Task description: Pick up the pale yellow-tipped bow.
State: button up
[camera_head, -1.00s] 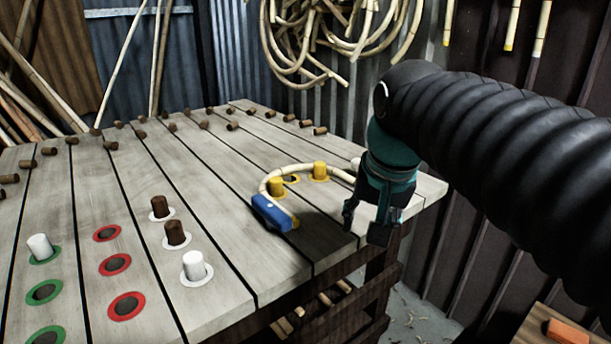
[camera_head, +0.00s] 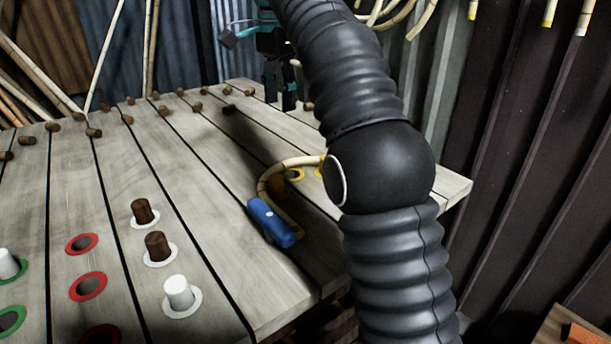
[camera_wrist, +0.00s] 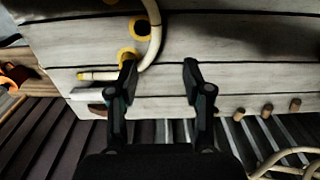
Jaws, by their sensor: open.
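The pale bow (camera_head: 285,166) lies bent in a curve on the plank table, around yellow pegs. Its near end is at a blue clamp (camera_head: 271,223); its right part is hidden behind my arm. In the wrist view the bow (camera_wrist: 152,40) comes down from the top edge and curves left to a yellow-tipped end, past a yellow peg (camera_wrist: 127,57). My gripper (camera_wrist: 159,68) is open and empty, its left finger close to the bow's bend and its right finger over bare planks. Whether the left finger touches the bow cannot be told. In the head view my gripper is at the table's back, partly hidden.
Brown pegs (camera_head: 142,211) and white pegs (camera_head: 179,292) stand in ringed holes on the left. Rattan coils and yellow-tipped sticks (camera_head: 550,12) hang on the wall. An orange block (camera_head: 586,337) lies lower right.

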notch_tip(320, 180, down, 8)
jog(key=b, duration=0.3)
jog(key=shift+d+f, duration=0.1)
jog(key=shift+d, duration=0.05)
jog(key=shift+s+d+f+b, duration=0.1)
jog(key=shift+f+b, duration=0.45)
jog(key=shift+f, duration=0.8)
jog(key=shift+s+d+f+b, duration=0.1)
jog(key=shift+f+b, duration=0.4)
jog(key=shift+f, duration=0.85)
grip_shut()
